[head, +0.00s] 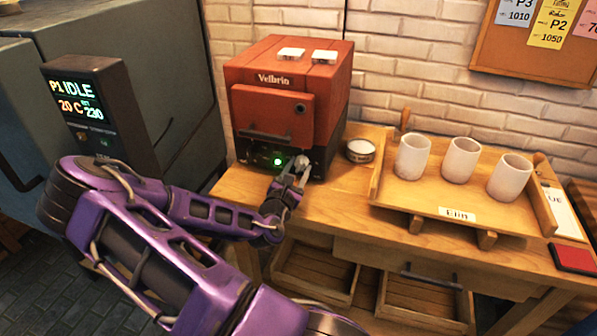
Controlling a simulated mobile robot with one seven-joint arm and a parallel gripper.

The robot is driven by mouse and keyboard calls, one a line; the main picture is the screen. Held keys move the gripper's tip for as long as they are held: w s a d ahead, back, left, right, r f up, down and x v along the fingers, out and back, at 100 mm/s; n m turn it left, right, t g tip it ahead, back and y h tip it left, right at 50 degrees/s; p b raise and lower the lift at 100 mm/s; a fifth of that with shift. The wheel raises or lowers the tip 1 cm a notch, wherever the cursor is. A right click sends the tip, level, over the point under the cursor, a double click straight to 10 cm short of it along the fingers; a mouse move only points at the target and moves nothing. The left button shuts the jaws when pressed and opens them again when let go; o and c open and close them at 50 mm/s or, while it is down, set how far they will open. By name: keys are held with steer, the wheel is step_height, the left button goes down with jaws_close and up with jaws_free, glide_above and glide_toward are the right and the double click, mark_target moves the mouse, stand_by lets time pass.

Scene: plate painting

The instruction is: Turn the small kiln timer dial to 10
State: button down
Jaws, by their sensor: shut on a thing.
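The small red kiln (265,107), labelled Velbrin, stands on the wooden bench, with its door closed. Its black lower panel (250,150) carries a lit green light (278,161). My gripper (299,164) is at the right part of this panel, shut on what appears to be the timer dial. The fingers hide the dial, so its markings and setting cannot be read. My purple arm reaches in from the lower left.
A wooden tray (420,207) labelled Elin holds three white cups (460,160) to the right. A small round tin (360,150) stands between kiln and tray. A dark controller display (85,105) reads IDLE at the left. Two light tiles (291,54) lie on the kiln.

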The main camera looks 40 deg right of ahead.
steer(key=m+b, duration=0.1)
steer(key=m, duration=0.3)
steer(key=shift+f+m, duration=0.15)
steer(key=shift+m, duration=0.15)
steer(key=m+b, duration=0.1)
steer(key=m, duration=0.2)
steer(key=shift+w+m+b, duration=0.1)
steer(key=shift+m+b, duration=0.3)
steer(key=m+b, duration=0.1)
steer(key=m, duration=0.3)
steer(key=shift+b, duration=0.3)
steer(key=m+b, duration=0.1)
steer(key=m, duration=0.3)
steer(key=m+b, duration=0.2)
steer(key=m, duration=0.1)
steer(key=shift+m, duration=0.4)
steer(key=m, duration=0.1)
steer(key=m+b, duration=0.1)
steer(key=m, duration=0.1)
steer(key=shift+r+m, duration=0.2)
steer(key=shift+m, duration=0.1)
steer(key=m, duration=0.3)
steer(key=shift+r+m, duration=0.1)
steer(key=shift+m, duration=2.3)
